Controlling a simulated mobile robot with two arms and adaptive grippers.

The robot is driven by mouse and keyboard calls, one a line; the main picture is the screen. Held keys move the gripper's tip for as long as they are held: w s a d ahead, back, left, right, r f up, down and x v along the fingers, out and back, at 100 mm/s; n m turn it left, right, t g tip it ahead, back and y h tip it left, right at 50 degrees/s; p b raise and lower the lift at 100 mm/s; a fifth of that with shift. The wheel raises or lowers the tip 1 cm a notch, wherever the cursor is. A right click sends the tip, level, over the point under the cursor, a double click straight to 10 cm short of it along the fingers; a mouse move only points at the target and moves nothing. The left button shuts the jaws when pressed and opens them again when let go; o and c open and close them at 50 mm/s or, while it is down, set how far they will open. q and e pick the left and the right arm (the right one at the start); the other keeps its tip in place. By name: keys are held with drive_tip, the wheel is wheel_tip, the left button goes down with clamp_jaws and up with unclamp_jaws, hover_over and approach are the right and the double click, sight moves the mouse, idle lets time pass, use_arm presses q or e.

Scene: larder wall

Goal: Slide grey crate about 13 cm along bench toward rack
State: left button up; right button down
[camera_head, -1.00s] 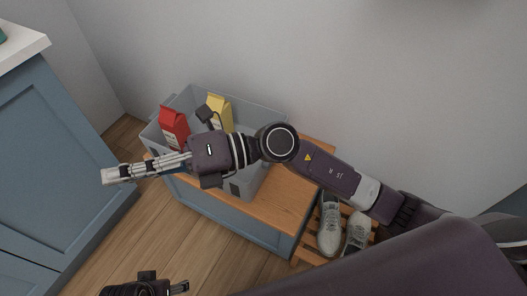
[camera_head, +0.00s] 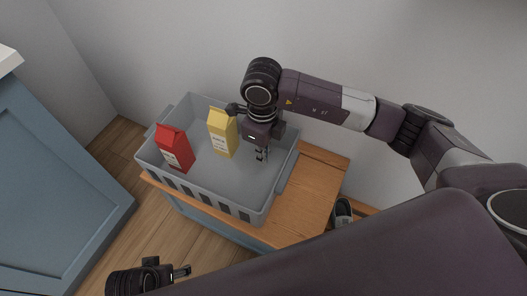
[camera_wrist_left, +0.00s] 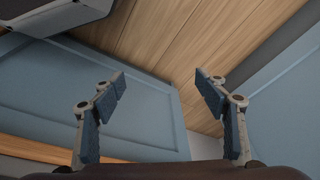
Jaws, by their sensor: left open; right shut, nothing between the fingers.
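The grey crate (camera_head: 215,203) stands on the wooden-topped bench (camera_head: 310,195) in the head view, with bare bench to its right. It holds a red carton (camera_head: 174,150) and a yellow carton (camera_head: 222,135). My right gripper (camera_head: 261,155) is shut and empty, pointing down over the crate's right part, right of the yellow carton. Whether it touches the crate cannot be told. The rack (camera_head: 363,208) shows in part beyond the bench's right end, mostly hidden by my arm. My left gripper (camera_head: 186,271) is open in front of the bench; its fingers also show in the left wrist view (camera_wrist_left: 160,87).
A shoe (camera_head: 343,210) is partly visible at the rack. A blue cabinet (camera_head: 60,170) stands at the left, with wooden floor (camera_head: 120,225) between it and the bench. The wall (camera_head: 180,45) is close behind the crate.

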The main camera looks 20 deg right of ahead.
wheel_tip(320, 180, down, 6)
drive_tip(key=shift+f+b, duration=0.2)
drive_tip(key=shift+b, duration=0.25)
drive_tip(key=shift+s+d+f, duration=0.15)
drive_tip(key=shift+s+d, duration=0.9)
use_arm(q)
wheel_tip(320, 180, up, 3)
drive_tip(key=shift+r, duration=0.1)
use_arm(e)
drive_tip(key=shift+s+d, duration=0.3)
drive_tip(key=shift+s, duration=0.05)
